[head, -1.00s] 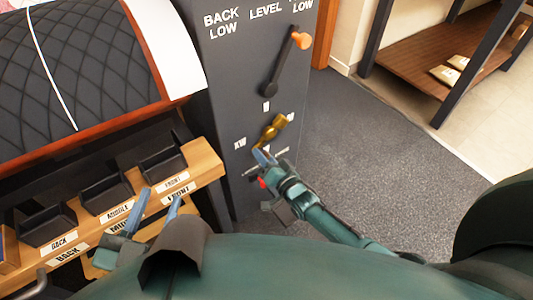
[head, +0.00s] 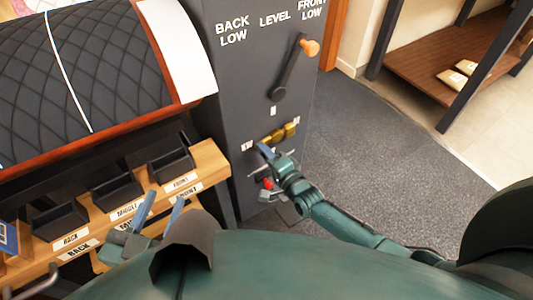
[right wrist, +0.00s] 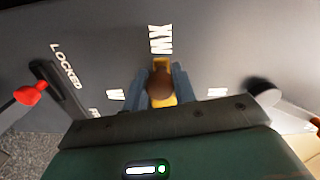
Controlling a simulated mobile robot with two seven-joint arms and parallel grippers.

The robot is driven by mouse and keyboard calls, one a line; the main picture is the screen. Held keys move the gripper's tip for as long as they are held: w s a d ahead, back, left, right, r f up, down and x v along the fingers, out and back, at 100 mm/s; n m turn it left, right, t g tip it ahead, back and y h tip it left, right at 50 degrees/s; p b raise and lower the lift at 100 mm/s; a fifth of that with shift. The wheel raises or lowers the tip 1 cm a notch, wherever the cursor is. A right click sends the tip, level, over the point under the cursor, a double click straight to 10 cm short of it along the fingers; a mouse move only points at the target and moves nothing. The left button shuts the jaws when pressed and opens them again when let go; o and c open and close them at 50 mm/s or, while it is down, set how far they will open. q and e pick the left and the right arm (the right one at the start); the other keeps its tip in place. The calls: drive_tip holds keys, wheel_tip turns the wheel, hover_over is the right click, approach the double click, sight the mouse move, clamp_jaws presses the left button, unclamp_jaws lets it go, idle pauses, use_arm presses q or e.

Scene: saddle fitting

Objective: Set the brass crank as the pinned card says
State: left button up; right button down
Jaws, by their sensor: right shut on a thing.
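The brass crank (head: 284,133) is on the front of the grey panel, among small white labels. My right gripper (head: 264,150) is at the crank's left end. In the right wrist view the fingers of the right gripper (right wrist: 161,88) are shut on either side of the brass crank's brown knob (right wrist: 160,84), just below the "XW" label (right wrist: 161,40). My left gripper (head: 160,211) is open and empty in front of the wooden shelf. I cannot make out a pinned card to read. The crank's hub is partly hidden.
A black lever with an orange knob (head: 311,48) is above the crank, under "BACK LOW", "LEVEL" and "FRONT LOW". A red-tipped lever by "LOCKED" (right wrist: 68,66) is close by. Black bins (head: 117,193) line the wooden shelf at left; a quilted saddle (head: 100,60) is behind. Carpet at right is clear.

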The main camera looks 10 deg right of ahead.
use_arm(q)
drive_tip(key=shift+r, duration=0.15)
use_arm(e)
drive_tip(key=shift+w+r, duration=0.1)
drive_tip(key=shift+r, duration=0.1)
drive_tip(key=c, duration=1.1)
unclamp_jaws()
drive_tip(key=shift+c, duration=0.2)
use_arm(q)
drive_tip(key=shift+f, duration=0.2)
use_arm(e)
drive_tip(key=shift+f, duration=0.1)
use_arm(q)
drive_tip(key=g+p, duration=0.1)
drive_tip(key=a+n+g+y+p, duration=0.1)
drive_tip(key=p, duration=0.1)
drive_tip(key=shift+s+y, duration=0.25)
drive_tip(key=shift+y, duration=0.05)
use_arm(e)
drive_tip(key=v, duration=1.3)
use_arm(q)
drive_tip(key=shift+p, duration=0.3)
